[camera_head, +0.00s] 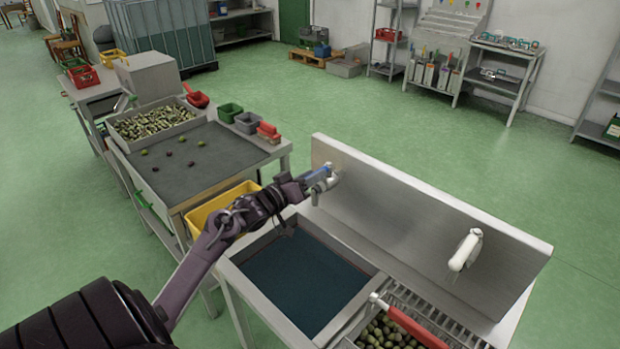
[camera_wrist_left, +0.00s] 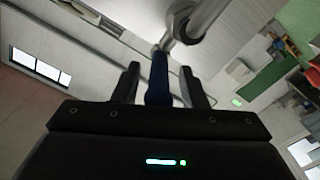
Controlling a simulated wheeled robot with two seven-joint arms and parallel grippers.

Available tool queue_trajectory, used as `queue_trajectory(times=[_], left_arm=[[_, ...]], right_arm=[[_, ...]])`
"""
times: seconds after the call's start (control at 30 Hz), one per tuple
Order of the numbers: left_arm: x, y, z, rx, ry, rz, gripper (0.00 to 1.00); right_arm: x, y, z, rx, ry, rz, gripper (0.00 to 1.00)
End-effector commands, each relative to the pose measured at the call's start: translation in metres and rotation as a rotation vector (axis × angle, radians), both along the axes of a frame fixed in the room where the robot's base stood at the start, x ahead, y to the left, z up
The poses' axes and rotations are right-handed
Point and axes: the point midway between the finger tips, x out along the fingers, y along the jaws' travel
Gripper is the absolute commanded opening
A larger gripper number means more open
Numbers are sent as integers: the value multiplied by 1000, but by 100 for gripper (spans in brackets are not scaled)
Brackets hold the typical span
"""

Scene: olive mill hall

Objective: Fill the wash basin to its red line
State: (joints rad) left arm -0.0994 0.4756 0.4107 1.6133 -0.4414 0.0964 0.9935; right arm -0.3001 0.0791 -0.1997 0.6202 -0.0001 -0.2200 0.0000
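The wash basin (camera_head: 345,311) is a steel sink in the lower middle of the head view. A silver tap (camera_head: 331,184) with a blue lever (camera_head: 317,174) is on the steel back panel. My left gripper (camera_head: 300,186) is at this lever. In the left wrist view, the blue lever (camera_wrist_left: 158,78) stands between the two fingers of my left gripper (camera_wrist_left: 162,82), with a narrow gap on each side. I see no water stream. My right gripper is not in view.
A crate of olives (camera_head: 388,335) with a red-handled tool (camera_head: 410,322) lies right of the basin. A yellow crate (camera_head: 205,212) and a sorting table (camera_head: 190,175) stand left. Open green floor lies beyond.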

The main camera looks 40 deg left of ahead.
Motion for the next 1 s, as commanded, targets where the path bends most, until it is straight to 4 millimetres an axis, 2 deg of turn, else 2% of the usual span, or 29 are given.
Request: queue_trajectory(times=[0.27,0.7,1.0], left_arm=[[-4,-1,-3,-2,5,-2,39],[-67,6,-5,-2,5,-2,39],[-76,7,-2,-2,4,-2,39]], right_arm=[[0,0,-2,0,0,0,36],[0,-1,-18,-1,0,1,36],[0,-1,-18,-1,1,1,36]])
